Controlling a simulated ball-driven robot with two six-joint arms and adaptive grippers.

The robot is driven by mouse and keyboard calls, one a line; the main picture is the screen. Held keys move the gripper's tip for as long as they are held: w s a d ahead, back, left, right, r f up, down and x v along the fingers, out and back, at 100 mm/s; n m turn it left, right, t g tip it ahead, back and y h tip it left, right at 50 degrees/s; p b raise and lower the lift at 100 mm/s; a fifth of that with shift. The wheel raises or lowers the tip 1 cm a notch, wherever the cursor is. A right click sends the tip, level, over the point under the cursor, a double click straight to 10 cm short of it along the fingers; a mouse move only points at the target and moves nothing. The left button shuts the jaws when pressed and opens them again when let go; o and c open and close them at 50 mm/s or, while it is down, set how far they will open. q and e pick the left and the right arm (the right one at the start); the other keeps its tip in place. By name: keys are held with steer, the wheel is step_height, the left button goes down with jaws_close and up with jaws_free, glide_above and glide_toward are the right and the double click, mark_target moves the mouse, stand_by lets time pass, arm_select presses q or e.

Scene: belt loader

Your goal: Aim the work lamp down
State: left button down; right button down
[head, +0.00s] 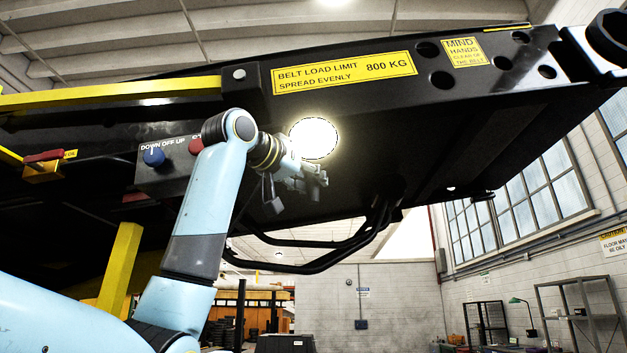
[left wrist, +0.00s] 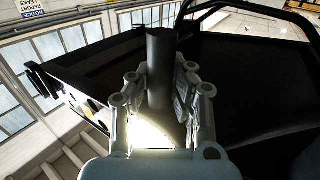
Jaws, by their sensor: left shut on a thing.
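The lit face of the work lamp (head: 313,138) shows as a bright white disc under the belt loader's black side beam, turned toward the head camera. My left gripper (head: 312,182) is just below the disc, its arm rising from the lower left. In the left wrist view the fingers of my left gripper (left wrist: 163,90) are shut on a dark upright bar, which looks like part of the lamp (left wrist: 162,65). A bright glow shows between the finger bases. The lamp's mount is hidden from the head view. My right gripper is in neither view.
The black beam (head: 480,85) with yellow labels runs above my arm. A control box (head: 172,165) with a blue knob and a red button is left of my forearm. Bent black tubes (head: 330,258) hang below. A yellow post (head: 120,265) stands at lower left.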

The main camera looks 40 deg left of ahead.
arm_select(q)
steer(key=shift+w+d+f, duration=0.1)
steer(key=shift+w, duration=0.15)
steer(key=shift+s, duration=0.15)
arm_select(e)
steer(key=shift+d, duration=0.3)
